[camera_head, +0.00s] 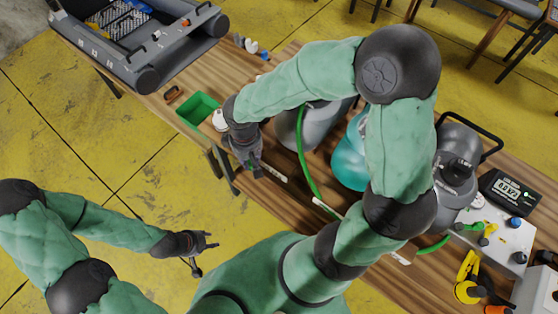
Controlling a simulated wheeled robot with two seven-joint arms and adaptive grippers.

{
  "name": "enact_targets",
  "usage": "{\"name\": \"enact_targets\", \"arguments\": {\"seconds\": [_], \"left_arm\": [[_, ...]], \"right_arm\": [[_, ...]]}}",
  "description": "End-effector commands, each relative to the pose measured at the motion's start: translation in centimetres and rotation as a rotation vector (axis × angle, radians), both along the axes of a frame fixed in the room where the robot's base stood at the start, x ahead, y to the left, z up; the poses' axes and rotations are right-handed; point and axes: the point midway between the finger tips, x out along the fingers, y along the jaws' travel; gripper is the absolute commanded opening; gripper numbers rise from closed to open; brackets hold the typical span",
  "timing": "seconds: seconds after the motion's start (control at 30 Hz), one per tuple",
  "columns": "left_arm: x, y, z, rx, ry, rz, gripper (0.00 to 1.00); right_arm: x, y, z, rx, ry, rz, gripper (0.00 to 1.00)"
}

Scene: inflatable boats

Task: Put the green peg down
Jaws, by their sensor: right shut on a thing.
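My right gripper (252,168) is over the left part of the wooden table (284,205), close to its near edge. No green peg can be told apart for certain. My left gripper (205,256) is off the table, above the yellow floor, with its fingers spread and nothing between them. An open green box (198,110) stands on the table, up and left of my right gripper.
A grey inflatable boat (125,62) lies at the table's far left end. Grey canisters (455,170), a teal vessel (350,155) and a green hose (303,155) stand behind my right arm. A digital meter (510,192) and a white panel with knobs (500,240) are at right.

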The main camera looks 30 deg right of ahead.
Motion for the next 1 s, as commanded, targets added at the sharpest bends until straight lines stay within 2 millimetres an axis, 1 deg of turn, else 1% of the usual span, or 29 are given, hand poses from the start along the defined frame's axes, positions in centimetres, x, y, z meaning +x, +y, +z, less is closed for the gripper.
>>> {"name": "enact_targets", "arguments": {"seconds": [0.03,0.2,0.27,0.4,0.53,0.83,1.0], "left_arm": [[0.0,0.0,-0.2,0.000,0.000,0.000,0.40],[0.0,0.0,-0.6,0.000,0.000,0.000,0.40],[0.0,0.0,-0.7,0.000,0.001,0.000,0.40],[0.0,0.0,-1.3,0.000,0.001,0.000,0.40],[-0.1,0.0,-1.6,0.000,0.001,0.000,0.40],[0.0,0.0,-1.9,0.000,0.001,0.000,0.40],[0.0,0.0,-2.8,0.000,0.001,0.000,0.40]], "right_arm": [[0.2,-1.2,-0.7,0.000,0.002,-0.008,0.02],[1.0,-4.7,-2.3,0.000,0.002,-0.007,0.02],[1.2,-6.0,-2.8,0.000,0.002,-0.007,0.02],[1.6,-7.8,-5.4,0.000,0.004,-0.004,0.01],[1.9,-9.1,-6.9,0.000,0.002,-0.003,0.01],[2.2,-10.4,-8.4,0.000,0.002,-0.001,0.01],[2.2,-10.6,-10.9,0.001,0.004,0.000,0.01]]}}
